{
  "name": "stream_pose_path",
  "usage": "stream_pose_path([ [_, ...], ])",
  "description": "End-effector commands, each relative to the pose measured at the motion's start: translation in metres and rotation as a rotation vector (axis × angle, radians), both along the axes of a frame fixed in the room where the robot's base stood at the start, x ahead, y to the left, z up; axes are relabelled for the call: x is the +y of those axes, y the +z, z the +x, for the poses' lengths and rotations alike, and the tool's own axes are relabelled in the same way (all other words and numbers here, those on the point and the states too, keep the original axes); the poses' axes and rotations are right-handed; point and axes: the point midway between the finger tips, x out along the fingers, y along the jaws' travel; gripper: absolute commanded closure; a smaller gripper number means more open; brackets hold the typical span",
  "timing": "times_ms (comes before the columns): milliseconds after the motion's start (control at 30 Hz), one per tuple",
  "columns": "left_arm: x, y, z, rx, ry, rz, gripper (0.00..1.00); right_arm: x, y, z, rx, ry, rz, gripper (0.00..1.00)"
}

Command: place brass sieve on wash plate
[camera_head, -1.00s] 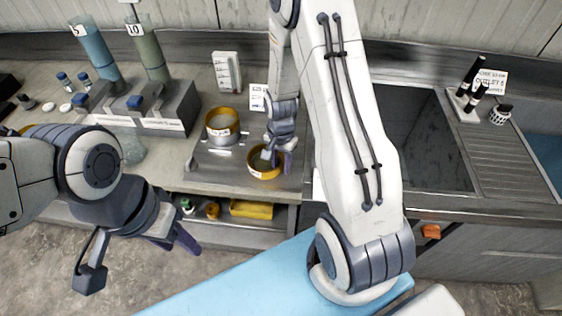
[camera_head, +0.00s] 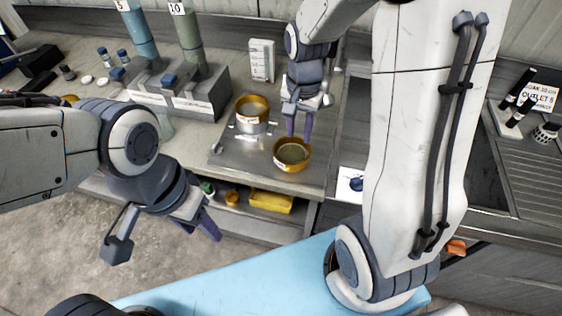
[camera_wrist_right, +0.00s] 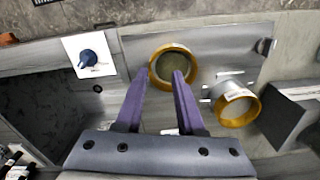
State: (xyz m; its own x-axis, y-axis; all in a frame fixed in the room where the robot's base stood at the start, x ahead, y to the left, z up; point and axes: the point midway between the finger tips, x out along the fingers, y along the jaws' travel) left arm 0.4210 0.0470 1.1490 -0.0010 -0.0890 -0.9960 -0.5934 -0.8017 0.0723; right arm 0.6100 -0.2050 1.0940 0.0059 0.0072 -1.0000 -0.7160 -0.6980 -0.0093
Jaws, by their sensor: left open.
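A round brass sieve (camera_head: 292,155) with a greenish mesh sits on the grey metal wash plate (camera_head: 240,155), towards its front right. In the right wrist view the brass sieve (camera_wrist_right: 173,65) lies just beyond my fingertips. My right gripper (camera_head: 299,130) is open and empty, with its fingers pointing down at the back rim of the sieve; I cannot tell whether they touch it. In the right wrist view its two purple fingers (camera_wrist_right: 159,80) are apart. My left gripper (camera_head: 203,222) is open and empty, in front of the counter at the left.
A second brass-rimmed vessel (camera_head: 252,110) with a pale body stands at the plate's back. A grey block (camera_head: 185,95) holding tall tubes stands left of it. A yellow tray (camera_head: 270,202) sits on the shelf below. A sink (camera_wrist_right: 60,115) lies beside the plate.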

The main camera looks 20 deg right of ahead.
Motion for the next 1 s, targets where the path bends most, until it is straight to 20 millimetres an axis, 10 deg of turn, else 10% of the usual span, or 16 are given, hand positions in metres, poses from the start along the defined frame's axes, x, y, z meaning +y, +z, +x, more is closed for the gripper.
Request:
stream_pose_path([
  [100,0.0,0.0,0.0,0.0,0.0,0.0,0.5,0.068,0.026,-0.037,-0.023,0.374,0.013,0.62],
  [300,0.0,0.0,0.0,0.0,0.0,0.0,0.5,0.139,0.05,-0.128,-0.048,1.019,0.042,0.62],
  [533,0.0,0.0,0.0,0.0,0.0,0.0,0.5,0.156,0.056,-0.186,-0.065,1.406,0.063,0.62],
  [1000,0.0,-0.005,0.0,0.0,0.0,0.0,0.5,0.157,0.05,-0.19,-0.064,1.434,0.065,0.62],
])
